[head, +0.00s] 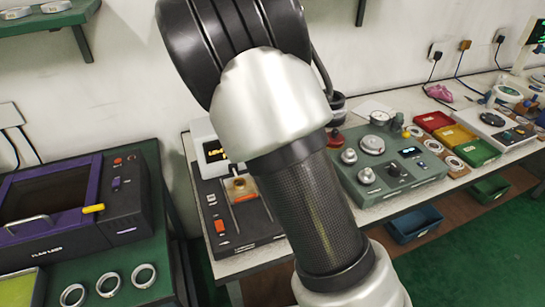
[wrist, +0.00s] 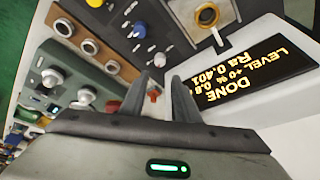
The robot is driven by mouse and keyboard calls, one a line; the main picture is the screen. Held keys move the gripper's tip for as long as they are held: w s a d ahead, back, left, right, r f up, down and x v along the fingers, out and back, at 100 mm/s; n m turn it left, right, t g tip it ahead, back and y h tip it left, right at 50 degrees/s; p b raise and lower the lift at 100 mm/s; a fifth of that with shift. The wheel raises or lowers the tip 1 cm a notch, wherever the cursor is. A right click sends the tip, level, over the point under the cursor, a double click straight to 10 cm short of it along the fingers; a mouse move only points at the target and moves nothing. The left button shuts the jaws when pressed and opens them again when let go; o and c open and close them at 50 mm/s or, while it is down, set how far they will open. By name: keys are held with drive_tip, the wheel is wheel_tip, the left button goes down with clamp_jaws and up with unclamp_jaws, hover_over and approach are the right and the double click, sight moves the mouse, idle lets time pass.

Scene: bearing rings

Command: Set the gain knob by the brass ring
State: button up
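A brass ring (wrist: 207,15) sits on a grey fixture beside the lit display (wrist: 250,70) at the top of the wrist view. The display reads DONE, a level line and Ra 0.401. In the head view, silver knobs (head: 367,175) stand on a green control box (head: 405,185); silver knobs also show in the wrist view (wrist: 85,96). I cannot read any label to tell which is the gain knob. My gripper (wrist: 165,82) is open and empty, its two fingers apart. A small red part shows beyond the gap. My gripper is hidden in the head view.
The bench has a dark instrument (head: 245,222) with orange buttons, and red, yellow and green bins (head: 470,150) at the right. A purple-trimmed machine (head: 75,200) and loose silver rings (head: 107,285) are at the left. My arm covers the middle of the head view.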

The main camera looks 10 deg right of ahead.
drive_tip(key=v, duration=0.6)
drive_tip(key=shift+r, duration=0.1)
drive_tip(key=s+d+r+n+y+p, duration=0.1)
drive_tip(key=s+d+r+n+p, duration=0.1)
drive_tip(key=s+r, duration=0.8)
drive_tip(key=s+d+r+n+t+y+p, duration=0.1)
drive_tip(key=s+r+n+p, duration=0.4)
drive_tip(key=s+r, duration=0.6)
drive_tip(key=s+d+p, duration=0.1)
drive_tip(key=s, duration=0.7)
drive_tip(key=shift+s+t, duration=0.25)
drive_tip(key=shift+t, duration=0.05)
